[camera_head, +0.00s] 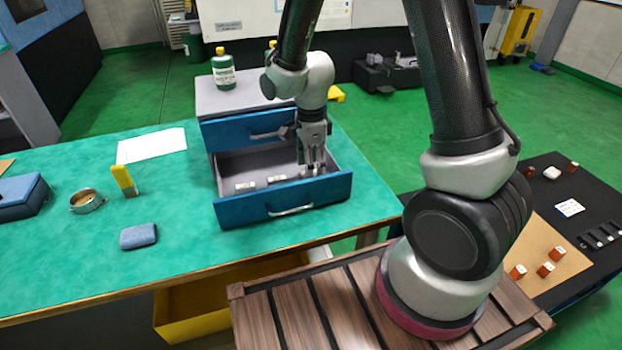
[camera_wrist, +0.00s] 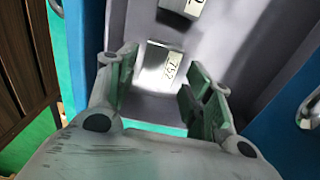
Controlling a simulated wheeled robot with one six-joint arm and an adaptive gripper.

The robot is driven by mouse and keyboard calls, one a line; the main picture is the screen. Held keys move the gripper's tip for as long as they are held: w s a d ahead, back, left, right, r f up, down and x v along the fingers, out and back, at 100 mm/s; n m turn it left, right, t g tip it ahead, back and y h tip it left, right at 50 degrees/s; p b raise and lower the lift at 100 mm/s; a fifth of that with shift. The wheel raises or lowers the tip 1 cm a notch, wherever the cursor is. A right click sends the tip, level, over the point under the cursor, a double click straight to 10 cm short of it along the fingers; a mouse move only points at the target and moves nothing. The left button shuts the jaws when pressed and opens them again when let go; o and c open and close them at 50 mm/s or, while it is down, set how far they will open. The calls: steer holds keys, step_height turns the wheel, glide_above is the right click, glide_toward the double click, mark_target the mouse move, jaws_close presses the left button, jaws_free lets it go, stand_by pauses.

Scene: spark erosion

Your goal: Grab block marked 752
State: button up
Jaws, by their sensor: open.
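The open blue drawer (camera_head: 283,203) of the small cabinet on the green table holds several small metal blocks. One block (camera_head: 246,187) lies at the left, and another (camera_head: 276,180) lies nearer the middle. My gripper (camera_head: 313,168) points down into the drawer's right part. In the wrist view its open fingers (camera_wrist: 160,88) stand either side of a silver block (camera_wrist: 162,68) with dark digits. The digits appear turned and I cannot read them surely. A second marked block (camera_wrist: 187,7) lies beyond it, cut by the top edge.
The drawer's blue front (camera_wrist: 285,130) and grey walls are close around my gripper. A green bottle (camera_head: 223,68) stands on the cabinet. A grey-blue case (camera_head: 138,236), a round tin (camera_head: 86,201) and a yellow item (camera_head: 124,181) stand at the left.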

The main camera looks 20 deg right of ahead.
step_height(320, 180, down, 3)
steer(key=shift+r, duration=0.1)
jaws_close()
